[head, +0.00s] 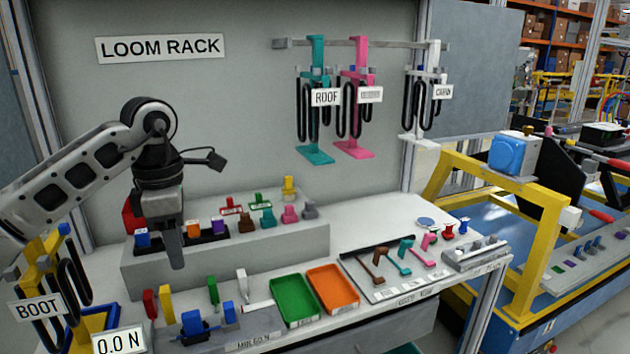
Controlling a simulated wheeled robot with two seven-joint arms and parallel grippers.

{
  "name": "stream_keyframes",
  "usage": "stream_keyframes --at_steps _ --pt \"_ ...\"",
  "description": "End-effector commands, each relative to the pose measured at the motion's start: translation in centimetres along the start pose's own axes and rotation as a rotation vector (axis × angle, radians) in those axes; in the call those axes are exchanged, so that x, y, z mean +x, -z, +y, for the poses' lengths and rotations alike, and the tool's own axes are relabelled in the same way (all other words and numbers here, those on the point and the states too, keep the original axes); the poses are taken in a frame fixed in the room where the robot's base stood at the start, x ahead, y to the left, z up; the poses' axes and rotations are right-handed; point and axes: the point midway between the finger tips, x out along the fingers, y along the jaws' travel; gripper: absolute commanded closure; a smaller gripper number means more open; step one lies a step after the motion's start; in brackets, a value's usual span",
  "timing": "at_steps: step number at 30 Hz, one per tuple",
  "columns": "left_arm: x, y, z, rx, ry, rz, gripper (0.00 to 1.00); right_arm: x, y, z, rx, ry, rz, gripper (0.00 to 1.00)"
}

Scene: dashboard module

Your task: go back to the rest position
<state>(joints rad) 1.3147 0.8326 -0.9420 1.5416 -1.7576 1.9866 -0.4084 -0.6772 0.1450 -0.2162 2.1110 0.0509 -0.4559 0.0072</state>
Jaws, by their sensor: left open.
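My left arm comes in from the left, and its gripper (173,252) points down in front of the raised grey step (270,250) on the bench. I see no object held in it. The fingers overlap in this view, so the gap between them is hard to see. Small coloured connectors stand on the step behind it, among them a blue one (142,238) and an orange one (190,229). My right gripper is out of view.
A green tray (293,300) and an orange tray (333,289) lie on the bench. Loom hangers, teal (316,130) and pink (358,130), hang on the rack. A BOOT hanger (40,307) stands at left. A yellow frame (540,250) stands at right.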

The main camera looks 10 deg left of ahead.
Motion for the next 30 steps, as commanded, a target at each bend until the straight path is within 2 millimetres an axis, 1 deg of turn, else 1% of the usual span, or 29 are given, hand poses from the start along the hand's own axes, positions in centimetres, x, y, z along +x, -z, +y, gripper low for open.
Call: stream_keyframes --at_steps 2,5,6,8,9,11,12,14,15,17,18,20,21,22,23,24,25,26,27,28,29,30 --pt "1.5 -1.5 -1.1 0.026 0.042 -0.046 0.59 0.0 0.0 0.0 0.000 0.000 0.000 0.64" --pt "4.3 -5.1 -4.0 0.074 0.148 -0.175 0.59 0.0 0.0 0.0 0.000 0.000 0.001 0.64" --pt "5.5 -6.9 -5.8 0.089 0.213 -0.248 0.59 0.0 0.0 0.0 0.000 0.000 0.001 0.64" --pt "7.1 -9.8 -8.9 0.097 0.331 -0.376 0.59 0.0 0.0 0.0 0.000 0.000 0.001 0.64" --pt "7.8 -11.7 -11.4 0.090 0.424 -0.469 0.59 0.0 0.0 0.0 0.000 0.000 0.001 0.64" --pt "8.2 -14.4 -15.1 0.050 0.585 -0.621 0.59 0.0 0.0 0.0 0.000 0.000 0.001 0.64" --pt "8.0 -16.1 -17.5 -0.002 0.710 -0.730 0.59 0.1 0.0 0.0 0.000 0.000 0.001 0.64" --pt "7.0 -18.1 -20.3 -0.111 0.898 -0.883 0.59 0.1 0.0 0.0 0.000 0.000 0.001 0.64" --pt "6.2 -19.0 -21.5 -0.207 1.022 -0.976 0.59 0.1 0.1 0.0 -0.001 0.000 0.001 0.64" --pt "5.0 -19.9 -22.4 -0.381 1.208 -1.098 0.59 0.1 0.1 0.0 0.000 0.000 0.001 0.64" --pt "4.4 -20.2 -22.2 -0.517 1.326 -1.170 0.59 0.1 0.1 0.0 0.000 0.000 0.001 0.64" --pt "4.2 -20.1 -21.3 -0.753 1.495 -1.255 0.59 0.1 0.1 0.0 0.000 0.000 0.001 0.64" --pt "4.5 -19.7 -20.3 -0.929 1.599 -1.296 0.59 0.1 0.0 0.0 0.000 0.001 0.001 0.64" --pt "5.1 -19.3 -19.5 -1.069 1.672 -1.319 0.59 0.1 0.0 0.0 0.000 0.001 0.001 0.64" --pt "6.0 -18.7 -18.6 -1.218 1.738 -1.332 0.59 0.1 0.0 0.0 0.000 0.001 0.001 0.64" --pt "7.7 -17.7 -17.5 -1.426 1.817 -1.337 0.59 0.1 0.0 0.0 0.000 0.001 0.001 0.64" --pt "9.2 -16.8 -16.8 -1.591 1.868 -1.330 0.59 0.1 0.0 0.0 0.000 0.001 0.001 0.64" --pt "11.0 -15.8 -16.3 -1.762 1.910 -1.311 0.59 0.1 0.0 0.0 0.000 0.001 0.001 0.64" --pt "13.7 -14.2 -16.0 -1.995 1.953 -1.270 0.59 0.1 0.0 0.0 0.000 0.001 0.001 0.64" --pt "15.6 -13.0 -15.9 2.117 -1.934 1.209 0.59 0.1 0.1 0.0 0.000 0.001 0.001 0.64" --pt "17.5 -11.9 -16.1 2.132 -1.831 1.097 0.59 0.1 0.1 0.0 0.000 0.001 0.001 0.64" --pt "19.8 -10.4 -16.7 2.145 -1.704 0.961 0.59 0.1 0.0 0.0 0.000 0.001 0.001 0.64"
